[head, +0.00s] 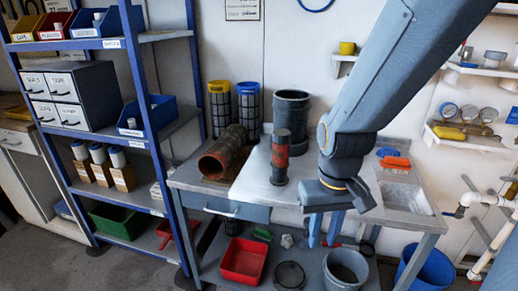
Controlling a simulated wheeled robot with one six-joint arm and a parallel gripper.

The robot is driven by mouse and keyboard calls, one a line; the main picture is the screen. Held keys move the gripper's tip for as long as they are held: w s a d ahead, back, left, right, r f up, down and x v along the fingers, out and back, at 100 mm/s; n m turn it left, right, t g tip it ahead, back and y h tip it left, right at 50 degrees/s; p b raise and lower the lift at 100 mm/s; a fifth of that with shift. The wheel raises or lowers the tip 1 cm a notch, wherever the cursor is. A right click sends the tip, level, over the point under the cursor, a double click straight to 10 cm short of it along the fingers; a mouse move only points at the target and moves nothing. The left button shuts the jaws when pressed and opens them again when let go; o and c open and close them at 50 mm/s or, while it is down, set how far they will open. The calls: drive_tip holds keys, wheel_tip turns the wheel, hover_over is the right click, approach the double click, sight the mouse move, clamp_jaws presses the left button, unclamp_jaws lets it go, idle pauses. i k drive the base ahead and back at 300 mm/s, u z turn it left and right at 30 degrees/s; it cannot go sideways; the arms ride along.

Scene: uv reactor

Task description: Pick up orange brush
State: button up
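The orange brush (395,162) lies at the back right of the bench, by the rim of the sink. It looks orange-red, with its bristles hard to make out. A blue brush (387,152) lies just behind it. My gripper (324,230) hangs at the front edge of the bench, left of and nearer than the orange brush, well apart from it. Its two fingers point down with a gap between them, and I see nothing held. My forearm crosses the upper right and hides part of the bench and wall.
A sink (405,195) is at the bench's right end. A dark cylinder with a red band (280,160) stands upright left of my gripper. A rusty pipe (222,155) lies further left. A red tray (243,260) and grey bucket (346,268) sit below. White pipes run at right.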

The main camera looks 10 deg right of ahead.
sight(391, 164)
drive_tip(key=u, duration=2.9)
drive_tip(key=k, duration=1.65)
drive_tip(key=z, duration=2.5)
drive_tip(key=i, duration=0.5)
